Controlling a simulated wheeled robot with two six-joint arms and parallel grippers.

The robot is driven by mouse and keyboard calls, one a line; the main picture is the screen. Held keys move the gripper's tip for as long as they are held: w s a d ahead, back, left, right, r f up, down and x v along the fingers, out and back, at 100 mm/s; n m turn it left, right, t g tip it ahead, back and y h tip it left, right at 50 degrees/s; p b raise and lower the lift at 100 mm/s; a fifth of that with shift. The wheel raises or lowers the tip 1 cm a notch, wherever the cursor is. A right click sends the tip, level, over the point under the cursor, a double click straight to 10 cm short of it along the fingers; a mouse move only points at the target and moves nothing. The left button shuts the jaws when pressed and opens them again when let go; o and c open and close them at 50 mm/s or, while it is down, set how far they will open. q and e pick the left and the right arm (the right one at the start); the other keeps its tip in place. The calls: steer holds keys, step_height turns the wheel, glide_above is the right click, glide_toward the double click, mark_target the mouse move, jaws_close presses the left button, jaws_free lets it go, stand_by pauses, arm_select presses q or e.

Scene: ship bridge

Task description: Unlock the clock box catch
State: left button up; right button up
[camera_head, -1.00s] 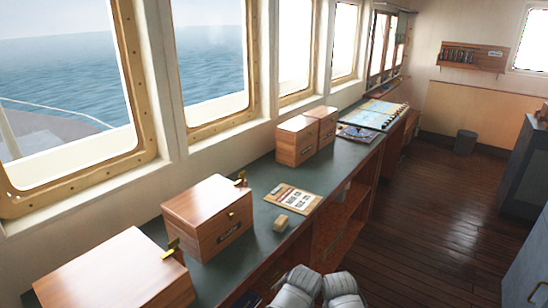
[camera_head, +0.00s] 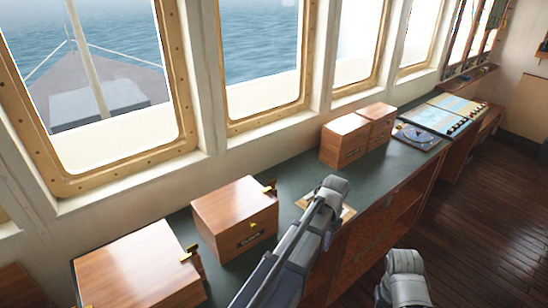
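Several wooden boxes stand on the green counter; I cannot tell from the labels which is the clock box. The middle box (camera_head: 222,208) is closed, with a dark label plate (camera_head: 251,239), a small brass fitting (camera_head: 253,225) on its front and a brass catch (camera_head: 269,188) at its right end. The nearest box (camera_head: 135,270) is closed, with a brass catch (camera_head: 191,254) by its right edge. My two grey arms rise from the bottom, one over the counter's front edge right of the middle box, the other farther right. Neither gripper's fingertips show.
Two smaller wooden boxes (camera_head: 345,141) stand farther along the counter (camera_head: 295,176). A clipboard, partly hidden by my arm, lies between. Windows line the left; the wooden floor (camera_head: 470,205) at right is clear.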

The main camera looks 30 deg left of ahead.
arm_select(q)
steer(key=shift+h, duration=0.3)
steer(key=w+a+r+p, duration=0.4)
steer(key=a+r, duration=0.1)
steer(key=a, duration=0.3)
steer(key=w+a+r+p, duration=0.3)
steer(key=a+r+p, duration=0.1)
steer(key=a, duration=0.4)
steer(key=w+a+r+p, duration=0.4)
steer(key=a+r+p, duration=0.1)
steer(key=a, duration=0.3)
steer(key=shift+w+a+r, duration=0.15)
steer(key=shift+w+r, duration=0.05)
steer(key=shift+r, duration=0.25)
steer(key=shift+w+a+r, duration=0.1)
steer(key=shift+w+r, duration=0.05)
steer(key=shift+r, duration=0.25)
steer(key=shift+a+f, duration=0.1)
arm_select(e)
step_height(320, 180, up, 16)
steer(key=shift+f, duration=0.25)
arm_select(q)
steer(key=shift+f, duration=0.1)
arm_select(e)
steer(key=shift+f, duration=0.1)
